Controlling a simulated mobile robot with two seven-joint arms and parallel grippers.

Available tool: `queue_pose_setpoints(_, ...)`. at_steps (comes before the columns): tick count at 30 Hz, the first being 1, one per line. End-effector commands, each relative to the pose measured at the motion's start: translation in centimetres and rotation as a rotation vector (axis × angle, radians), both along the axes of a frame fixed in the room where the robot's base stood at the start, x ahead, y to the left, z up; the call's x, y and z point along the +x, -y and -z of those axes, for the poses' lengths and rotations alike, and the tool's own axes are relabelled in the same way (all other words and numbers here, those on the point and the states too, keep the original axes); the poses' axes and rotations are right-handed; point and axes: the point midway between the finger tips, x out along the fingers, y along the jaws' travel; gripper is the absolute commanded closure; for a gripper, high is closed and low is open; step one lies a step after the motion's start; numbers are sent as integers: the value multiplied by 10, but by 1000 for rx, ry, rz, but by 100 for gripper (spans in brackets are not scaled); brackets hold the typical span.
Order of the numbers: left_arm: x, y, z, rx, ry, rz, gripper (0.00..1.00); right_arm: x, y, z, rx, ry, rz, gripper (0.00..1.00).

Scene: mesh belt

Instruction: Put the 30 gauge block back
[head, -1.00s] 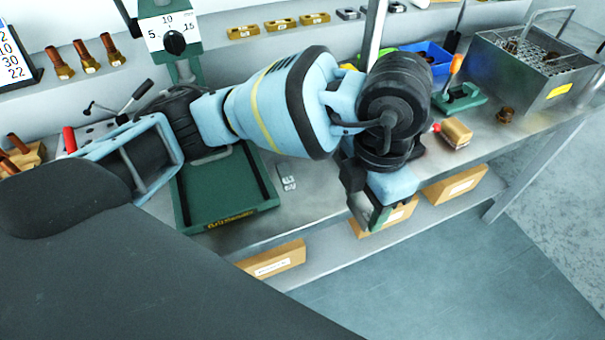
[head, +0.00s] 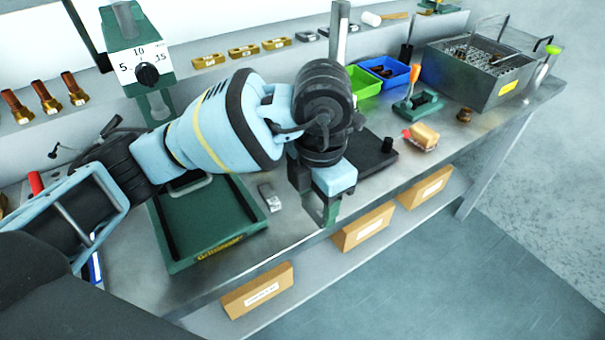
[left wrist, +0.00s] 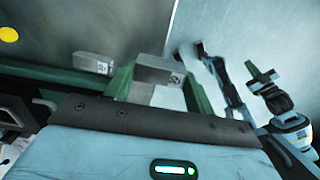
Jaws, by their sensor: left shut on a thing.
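My left gripper (head: 322,216) hangs over the front edge of the bench, right of the green tray. In the left wrist view its green fingers (left wrist: 160,90) are shut on a grey gauge block (left wrist: 160,70); the mark on the block's end is too small to read. In the head view the held block is not clear. A second grey block (head: 270,197) lies on the bench beside the tray; it also shows in the left wrist view (left wrist: 92,63). Brass blocks (head: 243,51) and grey blocks (head: 306,36) stand in a row on the back shelf. My right gripper is not clearly seen.
The green tray (head: 205,249) lies at the left below a dial device (head: 138,58). A dark plate (head: 372,158) lies behind the gripper. Green (head: 362,82) and blue (head: 388,72) bins, a stand (head: 418,104) and a metal basket (head: 475,85) are to the right. Boxes (head: 362,228) sit below.

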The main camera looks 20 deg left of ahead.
Motion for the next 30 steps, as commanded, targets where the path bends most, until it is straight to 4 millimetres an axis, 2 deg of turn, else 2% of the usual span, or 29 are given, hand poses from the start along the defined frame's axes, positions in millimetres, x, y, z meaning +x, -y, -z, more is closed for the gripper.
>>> queue_pose_setpoints(6, 44, -27, 3, 0, 1, -6, 84, 1, 0, -2, 1, 4, 0, 100)
queue_pose_setpoints(12, 75, -46, 7, 0, 1, -2, 84, 1, 0, -2, 0, 4, 1, 100)
queue_pose_setpoints(26, 93, -56, 9, -1, 2, -1, 84, -3, 0, -1, 0, -5, 0, 100)
queue_pose_setpoints(30, 91, -56, 30, 0, -1, 1, 84, -2, 0, -3, 0, -2, 1, 100)
